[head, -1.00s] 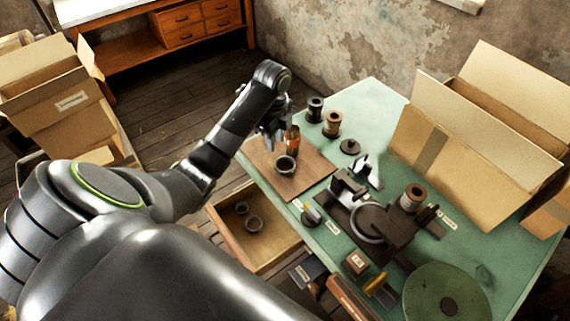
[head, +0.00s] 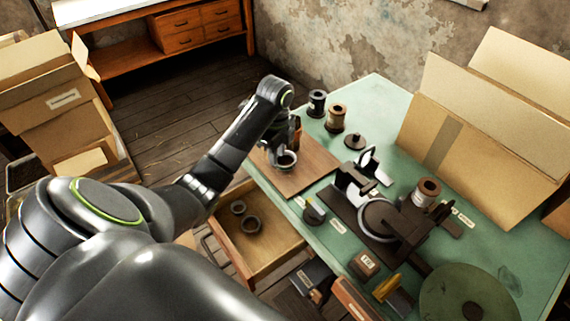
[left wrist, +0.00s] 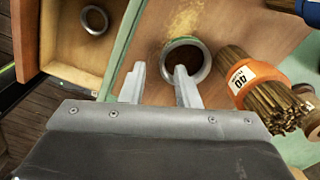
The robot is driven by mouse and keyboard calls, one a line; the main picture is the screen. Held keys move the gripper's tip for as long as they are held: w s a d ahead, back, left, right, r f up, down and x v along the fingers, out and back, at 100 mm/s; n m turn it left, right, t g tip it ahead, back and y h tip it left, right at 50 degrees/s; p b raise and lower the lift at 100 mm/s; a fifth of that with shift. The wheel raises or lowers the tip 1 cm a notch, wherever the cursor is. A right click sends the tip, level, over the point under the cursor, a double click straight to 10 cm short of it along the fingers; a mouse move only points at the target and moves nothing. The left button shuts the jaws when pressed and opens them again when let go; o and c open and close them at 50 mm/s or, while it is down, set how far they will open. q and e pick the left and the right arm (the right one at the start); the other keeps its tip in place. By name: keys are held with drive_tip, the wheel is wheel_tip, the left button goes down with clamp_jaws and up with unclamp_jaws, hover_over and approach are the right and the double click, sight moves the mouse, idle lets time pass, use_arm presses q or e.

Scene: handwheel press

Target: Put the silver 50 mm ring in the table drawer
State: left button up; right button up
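A silver-grey ring (head: 287,161) lies on the brown board on the table; it also shows in the left wrist view (left wrist: 205,62). No size mark on it is readable. My left gripper (head: 275,152) is open and empty, low over the board at the ring. In the left wrist view its fingers (left wrist: 160,80) straddle the ring's left side: one tip is over the ring's hole, the other is left of the ring. Contact cannot be told. My right gripper is out of view.
Spools (head: 336,118), a handwheel press (head: 385,215) and a green disc (head: 465,295) occupy the table. An open cardboard box (head: 480,150) is at the right.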

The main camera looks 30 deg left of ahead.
sight(280, 165)
use_arm(q)
drive_tip(key=shift+w+d+f+p, duration=0.15)
drive_tip(key=shift+f+p, duration=0.1)
drive_tip(key=shift+f, duration=0.75)
drive_tip(key=shift+w+d+f+p, duration=0.1)
drive_tip(key=shift+f+p, duration=0.15)
drive_tip(key=shift+f, duration=0.7)
clamp_jaws()
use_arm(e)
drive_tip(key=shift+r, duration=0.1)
use_arm(q)
drive_tip(key=shift+r, duration=0.1)
drive_tip(key=shift+r, duration=0.55)
wheel_tip(280, 165, up, 4)
drive_tip(key=shift+r+p, duration=0.1)
drive_tip(key=shift+p, duration=0.65)
wheel_tip(280, 165, up, 12)
drive_tip(key=p, duration=1.2)
drive_tip(key=shift+r, duration=0.15)
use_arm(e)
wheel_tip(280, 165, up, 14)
